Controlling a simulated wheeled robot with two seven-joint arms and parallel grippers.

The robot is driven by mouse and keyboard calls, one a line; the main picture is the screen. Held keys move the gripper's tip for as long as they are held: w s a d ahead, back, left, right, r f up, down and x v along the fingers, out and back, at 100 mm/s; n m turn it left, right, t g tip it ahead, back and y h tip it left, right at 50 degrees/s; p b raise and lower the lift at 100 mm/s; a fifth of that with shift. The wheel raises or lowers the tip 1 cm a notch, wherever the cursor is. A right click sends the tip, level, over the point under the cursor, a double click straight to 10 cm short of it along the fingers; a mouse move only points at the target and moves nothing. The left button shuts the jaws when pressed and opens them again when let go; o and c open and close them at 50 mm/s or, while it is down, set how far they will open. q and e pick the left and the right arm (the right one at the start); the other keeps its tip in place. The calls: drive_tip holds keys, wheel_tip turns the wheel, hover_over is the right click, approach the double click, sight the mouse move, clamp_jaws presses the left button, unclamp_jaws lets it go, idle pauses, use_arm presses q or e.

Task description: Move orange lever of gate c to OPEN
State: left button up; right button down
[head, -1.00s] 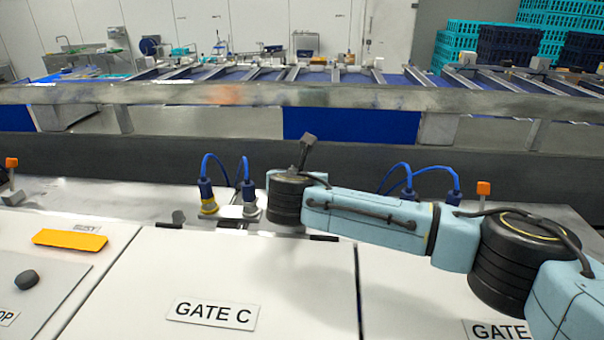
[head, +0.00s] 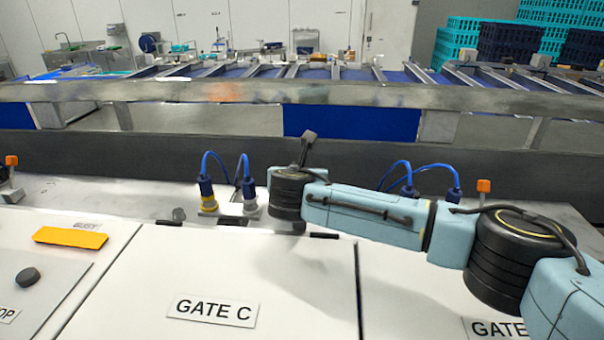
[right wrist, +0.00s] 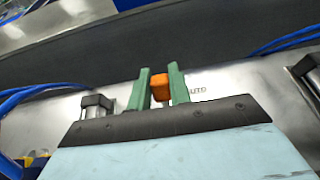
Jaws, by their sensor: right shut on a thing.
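The orange lever (right wrist: 160,87) of gate C shows its blocky orange end in the right wrist view, between the two green fingers of my right gripper (right wrist: 159,70). The gripper is shut on it. Printed letters ending in "UTO" (right wrist: 198,91) are on the metal just right of the fingers. In the head view my right arm reaches in from the right above the GATE C label (head: 212,310). My wrist hides the gripper and this lever there. The OPEN marking is not visible. My left gripper is not in view.
Blue cables with connectors (head: 207,195) stand left of my wrist, and more (head: 453,194) stand behind my arm. Other orange levers are at far left (head: 11,161) and right (head: 484,186). A yellow plate (head: 70,238) lies on the left panel. A metal rail (head: 250,95) runs behind.

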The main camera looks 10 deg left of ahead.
drive_tip(key=shift+s+r+t+b, duration=0.15)
drive_tip(key=shift+s+t+b, duration=0.7)
drive_tip(key=shift+t, duration=0.25)
drive_tip(key=shift+s+r+t, duration=0.2)
drive_tip(key=shift+s+t, duration=0.05)
drive_tip(key=shift+t, duration=0.05)
drive_tip(key=c, duration=1.3)
unclamp_jaws()
